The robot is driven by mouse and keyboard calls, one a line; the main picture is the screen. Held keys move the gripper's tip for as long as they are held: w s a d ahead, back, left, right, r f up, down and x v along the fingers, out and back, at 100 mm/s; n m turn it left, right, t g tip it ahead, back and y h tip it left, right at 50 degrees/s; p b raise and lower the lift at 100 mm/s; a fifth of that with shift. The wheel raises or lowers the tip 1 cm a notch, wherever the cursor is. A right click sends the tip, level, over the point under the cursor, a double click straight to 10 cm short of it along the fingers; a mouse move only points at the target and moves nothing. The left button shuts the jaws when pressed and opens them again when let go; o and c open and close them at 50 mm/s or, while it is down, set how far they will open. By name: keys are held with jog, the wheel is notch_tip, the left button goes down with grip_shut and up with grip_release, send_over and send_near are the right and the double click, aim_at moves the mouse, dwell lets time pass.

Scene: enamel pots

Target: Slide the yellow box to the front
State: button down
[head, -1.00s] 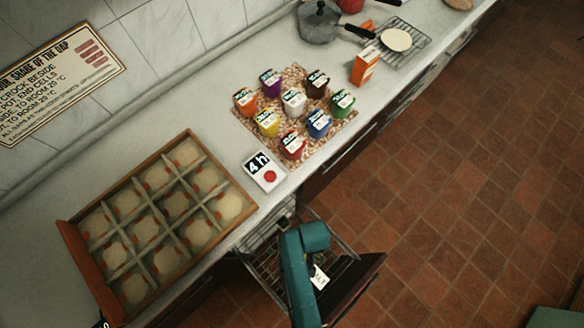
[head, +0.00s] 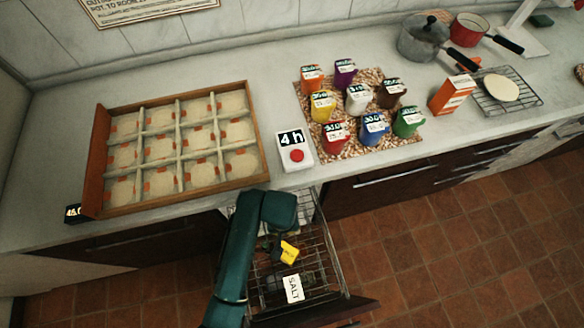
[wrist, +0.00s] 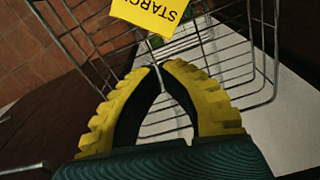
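The yellow box (head: 289,252) lies inside a pulled-out wire basket drawer (head: 322,232) below the counter. In the wrist view the yellow box (wrist: 150,14), lettered "STARCH" in part, shows at the top edge, cut off by the frame. My gripper (wrist: 160,67) has its two yellow fingers bent together with the tips meeting, and nothing shows between them. The fingertips point at the box from just short of it; I cannot tell whether they touch it.
A white-labelled salt box (head: 293,289) lies in the basket nearer its front. Wire sides surround the space.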

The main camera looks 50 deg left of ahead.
notch_tip(320, 180, down, 10)
jog(key=b, duration=0.4)
jog(key=shift+s+a+f, duration=0.1)
jog(key=shift+s+a, duration=0.05)
